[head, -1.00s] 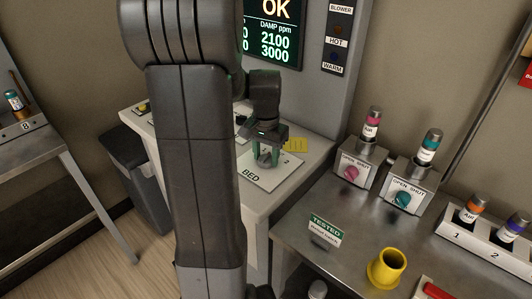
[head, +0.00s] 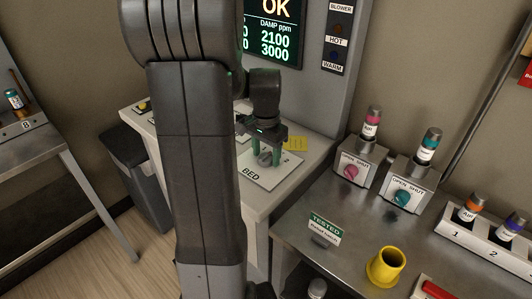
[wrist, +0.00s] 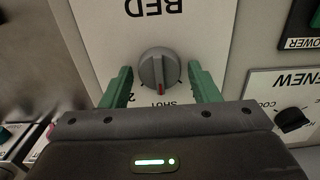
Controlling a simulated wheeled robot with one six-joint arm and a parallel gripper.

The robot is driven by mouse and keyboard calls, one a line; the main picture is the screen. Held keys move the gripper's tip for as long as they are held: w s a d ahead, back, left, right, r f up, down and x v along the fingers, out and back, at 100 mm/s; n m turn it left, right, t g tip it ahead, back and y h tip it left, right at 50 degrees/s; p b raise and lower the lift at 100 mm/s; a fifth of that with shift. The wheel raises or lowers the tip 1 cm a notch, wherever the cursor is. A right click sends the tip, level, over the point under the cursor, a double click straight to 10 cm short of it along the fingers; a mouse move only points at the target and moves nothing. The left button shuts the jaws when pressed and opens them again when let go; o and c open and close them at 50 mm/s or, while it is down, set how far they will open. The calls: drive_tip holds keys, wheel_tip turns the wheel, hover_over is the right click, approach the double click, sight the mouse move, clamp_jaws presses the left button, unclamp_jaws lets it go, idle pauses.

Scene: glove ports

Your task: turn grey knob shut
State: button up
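The grey knob (wrist: 158,68) sits on the white BED panel (wrist: 205,25), which also shows in the head view (head: 285,174). Its red mark points toward the SHUT label, at the bottom in the wrist view. My gripper (wrist: 160,76) is open, with one green finger on each side of the knob. A gap shows between each finger and the knob.
A black knob (wrist: 292,119) on a panel marked NEW is at the right in the wrist view. A yellow tag (head: 297,144) is just behind my gripper. Pink (head: 351,172) and teal (head: 402,198) knobs are on boxes on the steel bench, with a yellow cup (head: 386,267) in front.

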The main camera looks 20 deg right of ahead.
sight(266, 155)
drive_tip(key=shift+o, duration=0.4)
wheel_tip(266, 155, up, 14)
idle(0.3)
drive_tip(key=shift+f, duration=0.15)
wheel_tip(266, 155, down, 14)
drive_tip(key=shift+r, duration=0.1)
idle(0.7)
